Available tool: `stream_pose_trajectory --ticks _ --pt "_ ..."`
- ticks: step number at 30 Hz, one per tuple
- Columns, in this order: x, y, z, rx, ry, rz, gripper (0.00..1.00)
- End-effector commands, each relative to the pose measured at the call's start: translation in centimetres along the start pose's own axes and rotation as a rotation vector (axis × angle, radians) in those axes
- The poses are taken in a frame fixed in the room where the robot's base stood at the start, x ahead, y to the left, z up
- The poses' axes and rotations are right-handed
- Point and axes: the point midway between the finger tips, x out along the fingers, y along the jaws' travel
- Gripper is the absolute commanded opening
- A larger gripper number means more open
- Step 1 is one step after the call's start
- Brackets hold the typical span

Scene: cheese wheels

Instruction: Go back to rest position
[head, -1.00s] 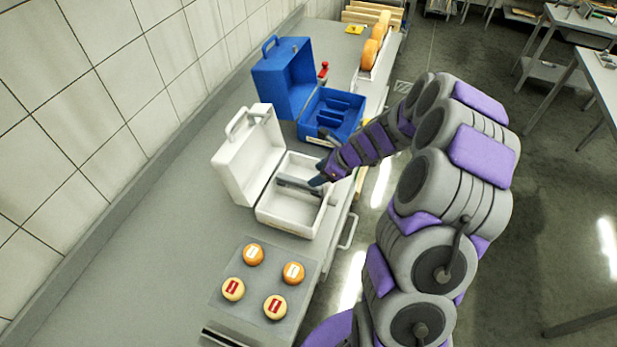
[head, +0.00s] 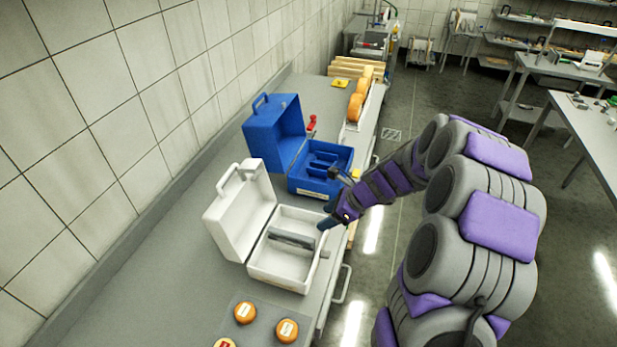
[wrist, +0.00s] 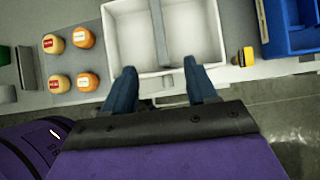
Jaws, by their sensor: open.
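My gripper (head: 331,200) is open and empty, just over the right edge of the open white case (head: 282,278) in the head view. In the wrist view my gripper (wrist: 163,80) has its two blue fingers spread apart at the near rim of the white case (wrist: 207,53). The white case stands with its lid up, and its tray holds a dark grey divider (head: 292,240). No cheese is between the fingers.
An open blue case (head: 318,188) stands behind the white one. Small cheese wheels (head: 245,313) sit on a grey plate in front. Larger orange wheels (head: 356,106) stand in a rack farther back. Open floor (head: 400,215) lies right of the counter.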

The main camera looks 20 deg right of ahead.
Motion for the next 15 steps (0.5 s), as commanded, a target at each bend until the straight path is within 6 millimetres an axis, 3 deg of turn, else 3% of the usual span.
stream_pose_trajectory --ticks 5,8,15 --pt "0.0 0.3 0.2 -0.018 0.001 0.005 0.57" --pt "-0.1 1.8 1.2 -0.102 0.008 0.029 0.57" --pt "-1.5 10.2 4.3 -0.572 0.056 0.163 0.57"
